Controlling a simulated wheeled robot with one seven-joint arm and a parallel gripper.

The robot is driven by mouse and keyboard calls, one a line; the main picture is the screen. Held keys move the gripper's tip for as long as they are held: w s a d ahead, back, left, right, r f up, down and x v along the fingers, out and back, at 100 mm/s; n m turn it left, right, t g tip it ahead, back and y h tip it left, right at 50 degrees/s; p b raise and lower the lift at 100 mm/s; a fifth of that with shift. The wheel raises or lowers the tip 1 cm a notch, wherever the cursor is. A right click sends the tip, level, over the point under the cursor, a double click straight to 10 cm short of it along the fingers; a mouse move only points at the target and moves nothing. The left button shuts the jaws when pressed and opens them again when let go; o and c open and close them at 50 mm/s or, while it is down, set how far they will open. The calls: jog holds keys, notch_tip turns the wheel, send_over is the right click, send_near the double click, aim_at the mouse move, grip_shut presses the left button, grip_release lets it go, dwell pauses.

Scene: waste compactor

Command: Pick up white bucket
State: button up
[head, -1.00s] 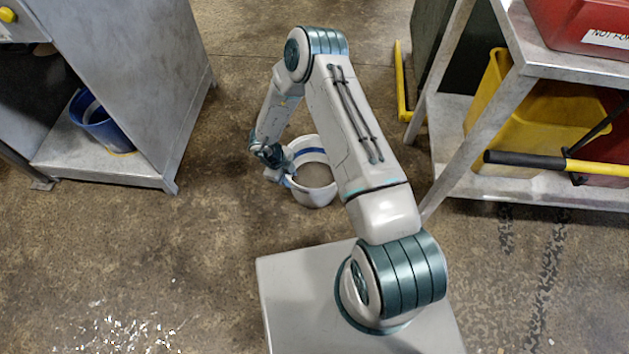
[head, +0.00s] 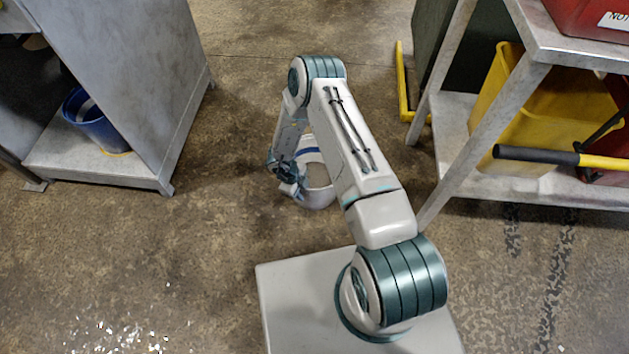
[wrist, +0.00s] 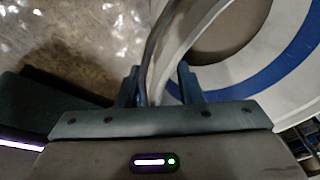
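The white bucket (head: 317,199) with a blue band stands upright on the floor ahead, partly hidden by my arm in the head view. In the wrist view its pale wall and blue band (wrist: 285,70) fill the upper right. My gripper (wrist: 160,88) is open at the bucket's near left edge. Its two fingers are apart, with the curved rim and a dark curved strip, perhaps the handle, running between them. In the head view my gripper (head: 292,185) overlaps the bucket's left side. Whether either finger touches the rim cannot be told.
A grey metal cabinet (head: 150,90) with a blue bucket (head: 92,125) on its low shelf stands at left. A metal table (head: 480,120) at right holds a yellow bin (head: 510,145), with a black-and-yellow handle (head: 540,156) sticking out. The floor between is clear.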

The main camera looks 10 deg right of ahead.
grip_shut()
jog(key=shift+r, duration=0.1)
jog(key=shift+w+r, duration=0.1)
jog(key=shift+w, duration=0.1)
dwell(1.1)
